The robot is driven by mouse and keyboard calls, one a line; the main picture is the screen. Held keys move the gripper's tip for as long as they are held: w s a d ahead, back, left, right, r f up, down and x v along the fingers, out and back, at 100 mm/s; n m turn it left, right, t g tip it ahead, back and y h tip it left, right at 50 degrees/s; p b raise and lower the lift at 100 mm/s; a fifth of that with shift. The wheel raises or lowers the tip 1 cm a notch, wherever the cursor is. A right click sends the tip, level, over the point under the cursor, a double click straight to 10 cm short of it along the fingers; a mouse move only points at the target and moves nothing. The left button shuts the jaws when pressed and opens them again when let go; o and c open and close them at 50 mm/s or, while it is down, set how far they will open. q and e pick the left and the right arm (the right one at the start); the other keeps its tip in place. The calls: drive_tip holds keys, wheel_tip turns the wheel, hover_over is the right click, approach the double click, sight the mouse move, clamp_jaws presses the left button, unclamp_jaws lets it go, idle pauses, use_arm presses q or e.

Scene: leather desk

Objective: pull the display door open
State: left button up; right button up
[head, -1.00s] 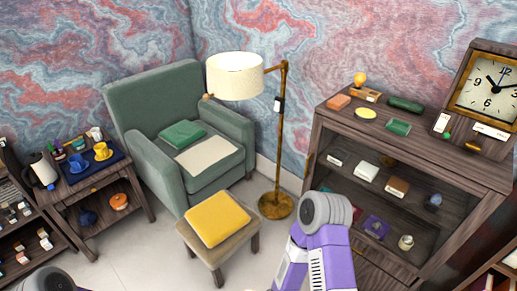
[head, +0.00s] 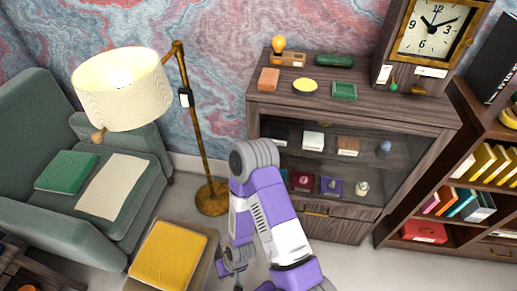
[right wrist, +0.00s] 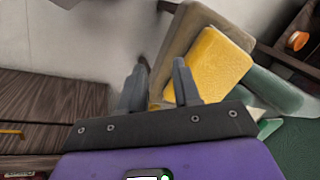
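The display cabinet (head: 375,115) is dark wood with a glass front door (head: 390,160). The door looks shut, and small items show through the glass on its shelves. My right arm crosses in front of the cabinet's left side and hides that edge; I cannot make out a door handle. My right gripper (head: 234,262) hangs low, left of the cabinet and apart from it. In the right wrist view its two fingers (right wrist: 158,86) are apart with nothing between them, and dark wood furniture shows at left. My left gripper is out of view.
A floor lamp (head: 200,130) stands left of the cabinet. A stool with a yellow cushion (head: 168,255) is close to my right gripper. A green armchair (head: 40,125) is at left. A bookshelf (head: 455,140) stands at right. A clock (head: 428,30) is on the cabinet.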

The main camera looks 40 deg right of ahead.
drive_tip(key=w+d+m+t+h+b, duration=0.1)
drive_tip(key=w+d+m+t+h, duration=0.2)
drive_tip(key=w+d, duration=0.4)
drive_tip(key=w+d+t+h+b, duration=0.2)
drive_tip(key=w+d+t+h, duration=0.15)
drive_tip(key=d, duration=0.55)
drive_tip(key=w+d+r+m+t+h+b, duration=0.1)
drive_tip(key=w+d+r+t+h, duration=0.3)
drive_tip(key=r, duration=0.4)
drive_tip(key=w+d+r+t+h+b, duration=0.1)
drive_tip(key=w+d+r+t+h, duration=0.1)
drive_tip(key=w+d+r+h, duration=0.5)
drive_tip(key=d+y, duration=0.1)
drive_tip(key=w+d+r+y, duration=0.1)
drive_tip(key=d, duration=0.1)
drive_tip(key=w+d+r+y+b, duration=0.1)
drive_tip(key=shift+w+d, duration=0.15)
drive_tip(key=shift+d, duration=0.05)
drive_tip(key=shift+c, duration=0.4)
clamp_jaws()
